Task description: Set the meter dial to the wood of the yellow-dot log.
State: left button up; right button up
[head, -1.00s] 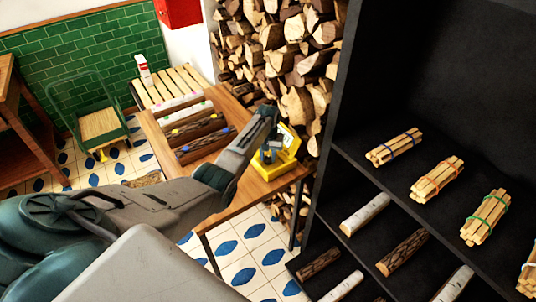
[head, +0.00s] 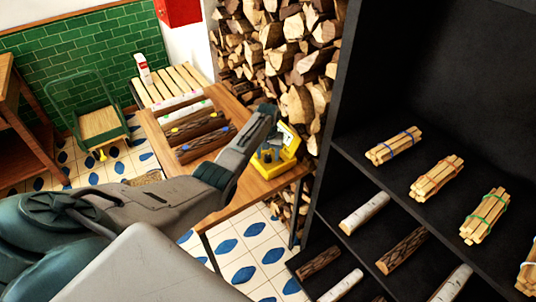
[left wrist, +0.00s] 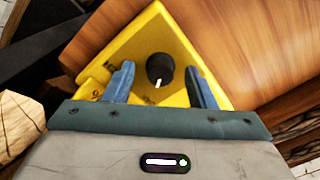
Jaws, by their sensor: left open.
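The yellow meter (head: 284,158) stands on the wooden bench with its lid open. In the left wrist view its yellow face (left wrist: 180,40) carries a black round dial (left wrist: 160,68) with a white pointer aimed toward the gripper, at the lower edge of the picture. Face lettering is partly hidden and too small to read. My left gripper (left wrist: 162,86) is open, its blue fingers to either side of the dial, apart from it. The yellow-dot log (head: 205,124) lies on the bench and has dark brown, rough bark. My right gripper is not in view.
Beside it lie a blue-dot dark log (head: 205,144) and a pale green-dot log (head: 190,109). A dark shelf (head: 345,145) with bundled sticks and logs stands at right. Stacked firewood (head: 280,60) is behind the bench. A green cart (head: 105,133) stands at left.

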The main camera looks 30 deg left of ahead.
aim_at(268, 155)
pick_arm(q)
notch_tip(268, 155, up, 11)
jog(key=b, duration=0.2)
jog(key=shift+f, duration=0.2)
dwell(0.4)
